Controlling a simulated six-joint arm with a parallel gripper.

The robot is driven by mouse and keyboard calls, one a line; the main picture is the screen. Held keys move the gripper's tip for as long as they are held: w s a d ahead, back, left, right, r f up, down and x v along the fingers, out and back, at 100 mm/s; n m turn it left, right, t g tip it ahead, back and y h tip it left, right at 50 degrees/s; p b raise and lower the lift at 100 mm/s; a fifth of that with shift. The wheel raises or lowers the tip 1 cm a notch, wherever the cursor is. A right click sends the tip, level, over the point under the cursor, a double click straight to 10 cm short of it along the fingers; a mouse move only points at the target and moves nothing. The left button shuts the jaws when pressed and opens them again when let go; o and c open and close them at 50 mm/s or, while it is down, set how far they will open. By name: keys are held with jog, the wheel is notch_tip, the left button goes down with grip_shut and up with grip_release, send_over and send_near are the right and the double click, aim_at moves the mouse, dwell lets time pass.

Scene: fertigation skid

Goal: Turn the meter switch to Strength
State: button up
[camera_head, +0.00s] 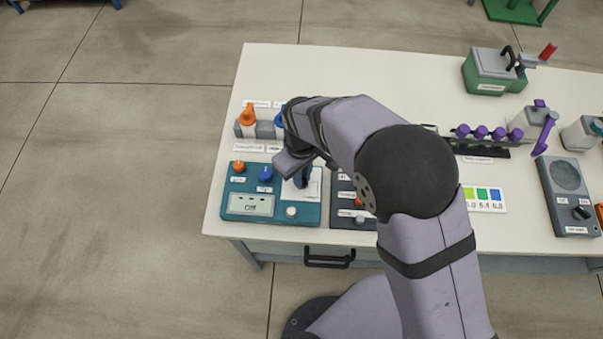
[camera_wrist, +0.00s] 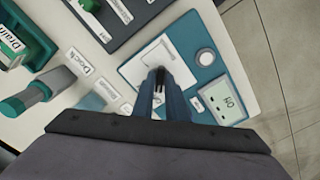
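The meter (camera_head: 238,186) is a blue-teal panel at the left front of the table. It has an orange knob (camera_head: 239,166), a blue knob (camera_head: 265,173), a white round button (camera_head: 291,211) and a display (camera_head: 250,204) whose short text is not sharp. A white plate (camera_head: 313,186) is on its right part. In the wrist view the white plate (camera_wrist: 143,67) lies under my gripper (camera_wrist: 160,74), whose two fingers are close together over it. My gripper (camera_head: 300,181) hides whatever switch sits there, so I cannot tell whether the fingertips touch it. The plate's lettering is unreadable.
A dark panel (camera_head: 345,210) adjoins the meter on the right, partly behind my arm. An orange-capped bottle (camera_head: 248,120) stands in a grey rack behind the meter. Purple-topped items (camera_head: 481,132), a green-grey box (camera_head: 490,75) and a grey panel (camera_head: 568,196) stand farther right. The back left tabletop is clear.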

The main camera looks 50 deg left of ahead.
grip_shut()
jog(key=shift+m, duration=0.3)
jog(key=m, duration=1.1)
jog(key=shift+a+r+b, duration=0.1)
jog(key=shift+b, duration=0.2)
jog(key=m, duration=0.6)
jog(key=shift+m, duration=0.4)
jog(key=m, duration=0.5)
jog(key=shift+m, duration=0.3)
